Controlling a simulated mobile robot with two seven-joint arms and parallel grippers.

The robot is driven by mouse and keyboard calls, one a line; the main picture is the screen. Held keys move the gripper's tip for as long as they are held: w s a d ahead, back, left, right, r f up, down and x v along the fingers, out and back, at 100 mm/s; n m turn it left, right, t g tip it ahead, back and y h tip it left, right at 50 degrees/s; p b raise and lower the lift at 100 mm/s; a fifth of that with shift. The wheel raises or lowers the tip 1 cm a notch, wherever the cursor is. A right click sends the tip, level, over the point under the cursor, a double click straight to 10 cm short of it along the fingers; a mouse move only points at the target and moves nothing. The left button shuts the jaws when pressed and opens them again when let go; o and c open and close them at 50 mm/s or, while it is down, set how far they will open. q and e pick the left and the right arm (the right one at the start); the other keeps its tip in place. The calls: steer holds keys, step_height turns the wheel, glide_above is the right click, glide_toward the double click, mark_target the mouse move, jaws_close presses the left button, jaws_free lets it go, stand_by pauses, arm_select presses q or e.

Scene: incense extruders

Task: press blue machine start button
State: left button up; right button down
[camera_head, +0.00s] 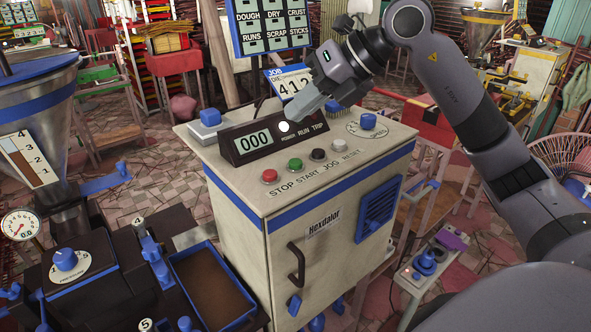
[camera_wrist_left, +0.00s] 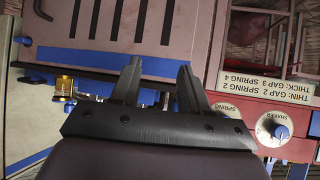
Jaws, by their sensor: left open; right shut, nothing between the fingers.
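The blue-trimmed cream cabinet machine (camera_head: 235,200) stands in the middle of the head view. Its green start button (camera_head: 295,165) sits on the sloping top panel, between the red stop button (camera_head: 270,176) and the dark jog button (camera_head: 318,155). A pale reset button (camera_head: 339,145) is at the right of the row. My right gripper (camera_head: 290,112) is shut and empty, above and behind the buttons, near the top of the display box, apart from the green button. My left gripper (camera_wrist_left: 158,70) is open and empty in the left wrist view; it is outside the head view.
A blue knob (camera_head: 368,121) stands at the panel's right. A brown-bottomed blue tray (camera_head: 213,285) lies left of the cabinet. A shaker knob (camera_wrist_left: 280,131) is right of my left gripper.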

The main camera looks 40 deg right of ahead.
mark_target(301, 162)
step_height(301, 162, down, 6)
steer(key=b, duration=0.4)
steer(key=shift+r, duration=0.15)
stand_by(1.0)
stand_by(0.7)
steer(key=shift+f+b, duration=0.4)
steer(key=shift+f, duration=0.15)
steer(key=shift+f+b, duration=0.4)
steer(key=shift+f, duration=0.15)
stand_by(0.4)
steer(key=shift+r+p, duration=0.9)
steer(key=shift+r, duration=0.1)
